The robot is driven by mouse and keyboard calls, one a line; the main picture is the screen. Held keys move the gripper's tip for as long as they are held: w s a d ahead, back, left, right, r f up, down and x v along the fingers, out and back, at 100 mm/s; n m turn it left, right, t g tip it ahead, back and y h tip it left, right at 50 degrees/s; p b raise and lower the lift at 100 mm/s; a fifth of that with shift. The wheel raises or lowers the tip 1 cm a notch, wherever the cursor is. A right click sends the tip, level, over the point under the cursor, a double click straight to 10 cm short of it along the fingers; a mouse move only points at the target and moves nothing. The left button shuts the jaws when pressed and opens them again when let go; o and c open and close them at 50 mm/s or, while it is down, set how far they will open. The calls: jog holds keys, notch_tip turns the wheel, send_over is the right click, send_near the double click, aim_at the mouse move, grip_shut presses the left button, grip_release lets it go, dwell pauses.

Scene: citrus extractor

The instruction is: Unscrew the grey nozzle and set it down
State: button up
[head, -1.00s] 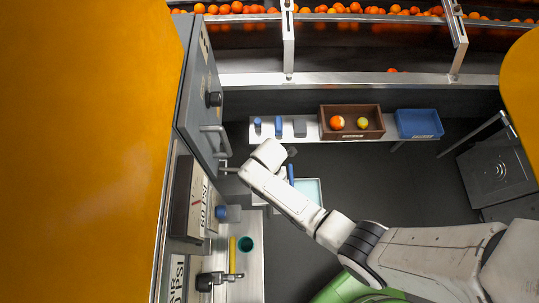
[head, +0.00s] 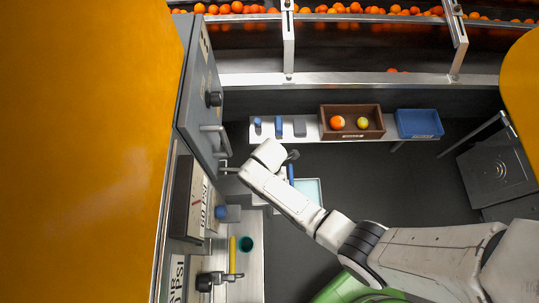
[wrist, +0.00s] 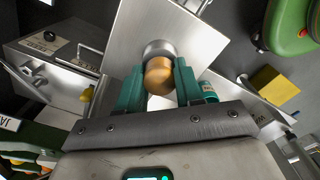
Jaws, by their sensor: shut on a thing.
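In the wrist view, my gripper (wrist: 157,82) has teal fingers shut on a short round piece. Its near end is a brass-coloured cylinder and a grey collar (wrist: 158,47) sits just beyond it; I take this to be the grey nozzle. The collar is against or close in front of a pale flat plate (wrist: 128,35); I cannot tell whether they touch. In the head view, my wrist hides the fingers and the nozzle, left of the blue upright item (head: 291,173).
A shelf (head: 350,138) at the back holds a brown crate (head: 352,109) with two fruits and a blue bin (head: 418,123). A grey cabinet with a handle (head: 215,140) stands close on the left. A teal cup (head: 245,244) stands on the lower bench. Dark floor is open right of the arm.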

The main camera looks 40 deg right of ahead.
jog(key=shift+n, duration=0.8)
jog(key=shift+n, duration=0.9)
jog(key=shift+n, duration=0.8)
jog(key=shift+n, duration=0.9)
